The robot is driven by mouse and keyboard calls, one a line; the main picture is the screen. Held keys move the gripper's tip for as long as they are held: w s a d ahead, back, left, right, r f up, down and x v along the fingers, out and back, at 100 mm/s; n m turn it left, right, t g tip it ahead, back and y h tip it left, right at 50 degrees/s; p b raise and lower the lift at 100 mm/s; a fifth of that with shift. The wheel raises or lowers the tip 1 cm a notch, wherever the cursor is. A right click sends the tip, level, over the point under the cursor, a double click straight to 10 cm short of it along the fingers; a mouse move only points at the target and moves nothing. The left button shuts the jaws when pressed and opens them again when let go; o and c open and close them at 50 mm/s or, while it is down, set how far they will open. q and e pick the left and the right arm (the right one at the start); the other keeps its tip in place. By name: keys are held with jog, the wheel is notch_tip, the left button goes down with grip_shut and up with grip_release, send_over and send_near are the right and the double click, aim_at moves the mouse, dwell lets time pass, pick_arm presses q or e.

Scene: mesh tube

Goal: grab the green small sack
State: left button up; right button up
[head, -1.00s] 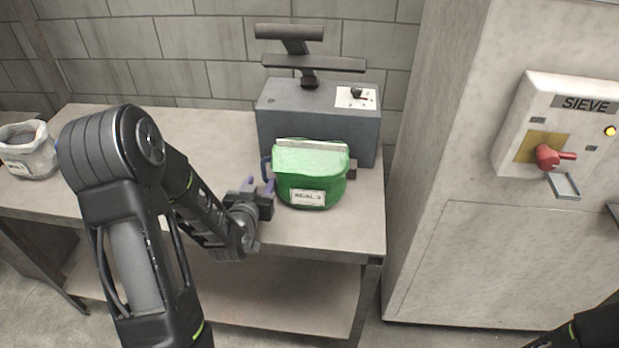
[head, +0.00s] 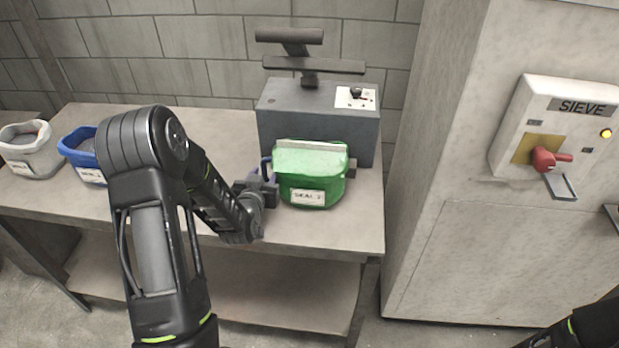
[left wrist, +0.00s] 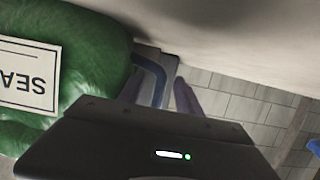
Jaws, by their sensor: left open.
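The green small sack (head: 309,180) stands upright on the table against the front of a grey machine. It has a white label and a pale, flat-looking top edge. A dark blue handle loop sticks out at its left side. My left gripper (head: 267,172) is open at that loop, just left of the sack. In the left wrist view the sack (left wrist: 60,70) fills the left side, and the blue loop (left wrist: 152,78) lies at or between the two fingers (left wrist: 160,97). I cannot tell whether the fingers touch it. My right gripper is not in view; only part of my right arm shows at bottom right.
A grey machine (head: 320,115) with a dial stands behind the sack. A blue sack (head: 80,150) and a whitish sack (head: 30,155) stand at the table's left. A tall cabinet with a SIEVE switch box (head: 555,135) is at the right. The table (head: 345,232) is clear in front.

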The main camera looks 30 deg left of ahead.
pick_arm(q)
grip_shut()
dwell(0.4)
dwell(0.8)
jog(key=shift+w+r, duration=0.1)
